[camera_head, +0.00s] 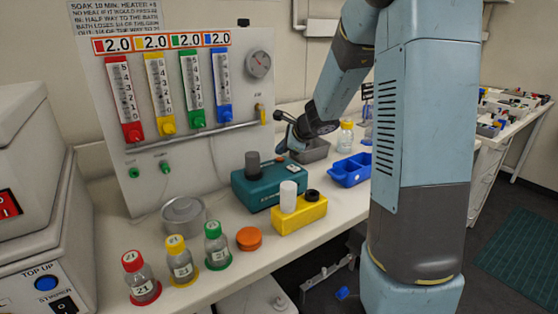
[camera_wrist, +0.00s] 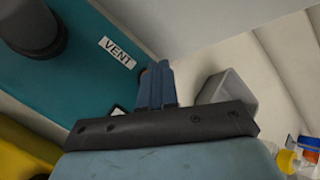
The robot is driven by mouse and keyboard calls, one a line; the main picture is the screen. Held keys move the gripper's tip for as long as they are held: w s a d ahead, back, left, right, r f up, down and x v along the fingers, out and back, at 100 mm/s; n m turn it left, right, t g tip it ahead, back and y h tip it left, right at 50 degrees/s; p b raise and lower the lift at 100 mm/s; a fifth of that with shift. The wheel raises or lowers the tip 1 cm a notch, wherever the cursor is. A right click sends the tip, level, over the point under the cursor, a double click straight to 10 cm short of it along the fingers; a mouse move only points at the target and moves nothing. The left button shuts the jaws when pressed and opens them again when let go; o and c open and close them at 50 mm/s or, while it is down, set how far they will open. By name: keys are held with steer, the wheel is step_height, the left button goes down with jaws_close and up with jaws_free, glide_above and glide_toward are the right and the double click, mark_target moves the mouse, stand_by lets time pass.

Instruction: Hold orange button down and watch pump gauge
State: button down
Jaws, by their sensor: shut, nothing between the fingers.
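My gripper (camera_head: 295,142) points down at the right end of the teal pump box (camera_head: 262,188). In the wrist view its blue fingers (camera_wrist: 157,72) are shut with nothing between them. A small orange bit (camera_wrist: 144,72), probably the orange button, shows beside the fingertips; the fingers hide most of it. I cannot tell whether the fingers press it. A VENT label (camera_wrist: 117,52) is on the teal box, which carries a dark grey cylinder (camera_head: 252,163).
A yellow box (camera_head: 300,214) with a white cylinder stands in front of the teal box. Capped bottles (camera_head: 182,266) and an orange disc (camera_head: 249,239) are at the bench's front.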

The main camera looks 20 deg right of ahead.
mark_target(282, 160)
steer(key=shift+f, duration=0.15)
stand_by(0.5)
steer(key=shift+f, duration=0.2)
steer(key=shift+f, duration=0.4)
stand_by(0.8)
steer(key=shift+r, duration=0.1)
stand_by(0.9)
steer(key=shift+r, duration=0.75)
steer(key=shift+r, duration=2.5)
